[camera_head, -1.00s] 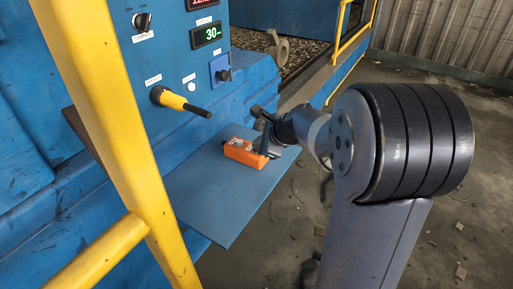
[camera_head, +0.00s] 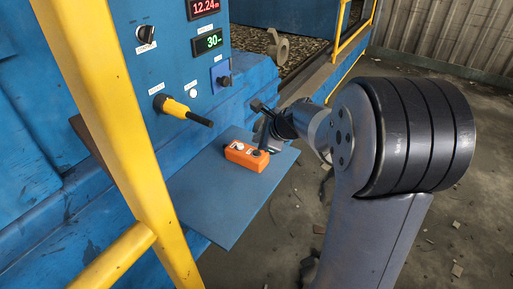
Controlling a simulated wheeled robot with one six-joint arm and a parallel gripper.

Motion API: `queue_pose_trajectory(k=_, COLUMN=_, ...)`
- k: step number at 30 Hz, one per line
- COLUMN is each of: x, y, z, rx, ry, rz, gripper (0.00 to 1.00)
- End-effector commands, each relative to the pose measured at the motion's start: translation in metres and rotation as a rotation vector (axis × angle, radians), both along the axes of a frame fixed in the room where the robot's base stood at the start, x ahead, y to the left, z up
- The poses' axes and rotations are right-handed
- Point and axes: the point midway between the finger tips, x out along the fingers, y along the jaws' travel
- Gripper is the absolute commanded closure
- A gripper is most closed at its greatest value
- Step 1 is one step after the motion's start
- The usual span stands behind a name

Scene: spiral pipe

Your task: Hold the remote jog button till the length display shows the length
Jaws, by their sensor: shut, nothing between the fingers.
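The remote (camera_head: 240,157) is a small orange box lying on the blue shelf, with a light button near its left end and a dark button near its right end. My gripper (camera_head: 263,143) is shut and empty, pointing down at the remote's right end beside the dark button. I cannot tell whether its tip touches the button. The length display (camera_head: 205,7), with red digits reading about 12.24 m, is on the blue panel at the top. A green display (camera_head: 207,42) below it reads 30.
The blue shelf (camera_head: 222,208) is otherwise bare. A yellow rail (camera_head: 118,125) crosses the left foreground. A yellow-and-black lever (camera_head: 180,109) and knobs stick out of the panel. Concrete floor with debris lies to the right.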

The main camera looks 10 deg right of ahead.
Motion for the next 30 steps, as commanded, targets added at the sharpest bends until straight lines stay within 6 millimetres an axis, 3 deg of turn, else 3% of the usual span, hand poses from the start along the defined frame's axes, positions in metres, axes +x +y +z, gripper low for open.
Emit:
queue_pose_trajectory(k=1, x=0.0, y=0.0, z=0.011, rx=0.0, ry=0.0, rz=0.0, gripper=1.0)
queue_pose_trajectory(k=8, x=0.0, y=0.0, z=0.032, rx=-0.001, ry=0.0, rz=0.001, gripper=1.0)
queue_pose_trajectory(k=30, x=0.0, y=0.0, z=0.031, rx=0.0, ry=0.0, rz=0.0, gripper=1.0)
